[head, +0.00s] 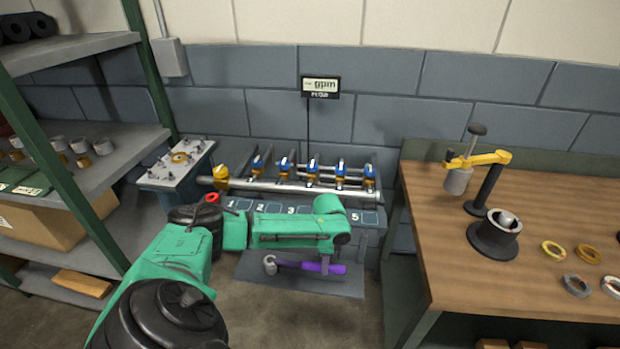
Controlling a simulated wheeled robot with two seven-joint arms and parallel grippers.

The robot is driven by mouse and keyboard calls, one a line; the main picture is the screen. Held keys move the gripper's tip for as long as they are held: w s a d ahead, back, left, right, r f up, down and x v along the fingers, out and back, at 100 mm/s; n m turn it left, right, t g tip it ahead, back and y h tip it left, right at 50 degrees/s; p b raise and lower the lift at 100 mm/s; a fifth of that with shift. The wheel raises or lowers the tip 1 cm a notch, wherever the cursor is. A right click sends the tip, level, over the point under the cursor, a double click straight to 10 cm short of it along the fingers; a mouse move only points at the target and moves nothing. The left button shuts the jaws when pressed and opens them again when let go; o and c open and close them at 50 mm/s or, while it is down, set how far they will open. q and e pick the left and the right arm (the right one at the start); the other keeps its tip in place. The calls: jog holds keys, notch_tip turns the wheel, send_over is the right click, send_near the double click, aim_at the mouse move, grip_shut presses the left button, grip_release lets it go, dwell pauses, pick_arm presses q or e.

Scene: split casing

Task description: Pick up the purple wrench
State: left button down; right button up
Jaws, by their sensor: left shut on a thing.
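The purple wrench (308,267) is low in the middle of the head view. It lies roughly level, with its grey head (270,264) to the left and its purple handle to the right. My left arm reaches in from the left above it. My left gripper (325,265) is at the handle, below the end of the green arm, and is shut on it. The fingers are small and partly hidden. I cannot tell whether the wrench touches the grey plate (345,286) below it. My right gripper is out of view.
Behind the arm is a pipe rack (290,187) with several blue-handled valves and numbered places. A wooden workbench (450,262) with a yellow-armed stand (488,190) and several rings is on the right. Metal shelves (90,180) stand on the left.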

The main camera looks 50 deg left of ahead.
pick_arm(q)
notch_tip(320, 180, up, 20)
jog(key=b, duration=0.1)
dwell(1.9)
